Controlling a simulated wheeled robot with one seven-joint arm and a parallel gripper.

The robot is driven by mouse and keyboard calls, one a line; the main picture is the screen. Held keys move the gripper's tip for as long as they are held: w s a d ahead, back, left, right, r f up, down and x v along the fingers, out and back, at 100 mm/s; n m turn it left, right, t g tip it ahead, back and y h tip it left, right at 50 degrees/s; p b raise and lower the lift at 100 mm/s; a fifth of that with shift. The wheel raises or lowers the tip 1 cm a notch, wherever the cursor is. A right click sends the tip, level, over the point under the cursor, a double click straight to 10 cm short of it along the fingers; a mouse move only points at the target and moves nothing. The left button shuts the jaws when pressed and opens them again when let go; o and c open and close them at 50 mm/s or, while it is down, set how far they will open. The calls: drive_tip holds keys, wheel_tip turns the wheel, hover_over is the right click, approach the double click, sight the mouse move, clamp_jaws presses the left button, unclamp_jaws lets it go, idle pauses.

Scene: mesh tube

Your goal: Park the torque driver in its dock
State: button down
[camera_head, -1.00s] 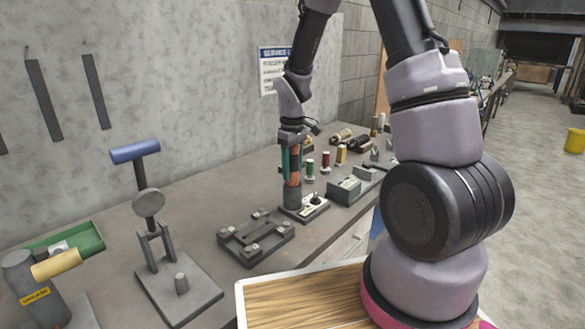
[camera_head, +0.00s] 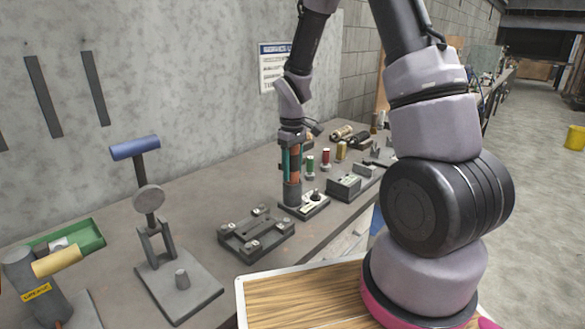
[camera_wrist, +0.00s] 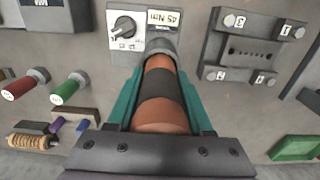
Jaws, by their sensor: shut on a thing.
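The torque driver (camera_head: 295,164) has an orange and black banded handle and stands upright on the bench. My gripper (camera_head: 291,160) is shut on this handle, with teal fingers on both sides. In the wrist view the handle (camera_wrist: 162,88) lies between the fingers (camera_wrist: 162,95). Its far end meets a grey cylindrical collar (camera_wrist: 160,47) at a small base plate (camera_head: 318,207) with a dial knob and a label reading 45 Nm. I cannot tell whether the collar belongs to the driver or the base, or how deep the driver sits.
A dark fixture with numbered corner blocks (camera_head: 256,236) lies left of the base plate. A grey box (camera_head: 351,187) stands right of it. A stand with a blue handle (camera_head: 135,148) and a green tray (camera_head: 82,240) are farther left.

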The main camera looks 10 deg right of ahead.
drive_tip(key=shift+f, duration=0.3)
drive_tip(key=shift+c, duration=1.1)
unclamp_jaws()
wheel_tip(320, 180, up, 11)
drive_tip(key=s+d+r+m+t, duration=0.2)
drive_tip(key=s+r+m, duration=0.1)
drive_tip(key=s+r, duration=0.3)
drive_tip(key=s+d+r+m+t+y, duration=0.1)
drive_tip(key=s+d+r+m+t, duration=0.1)
drive_tip(key=s+r+m, duration=0.2)
drive_tip(key=s+d+r+m+t+y, duration=0.1)
drive_tip(key=s+r+m+t, duration=0.2)
drive_tip(key=s+r, duration=0.7)
drive_tip(key=shift+d+m, duration=0.4)
drive_tip(key=shift+m, duration=0.1)
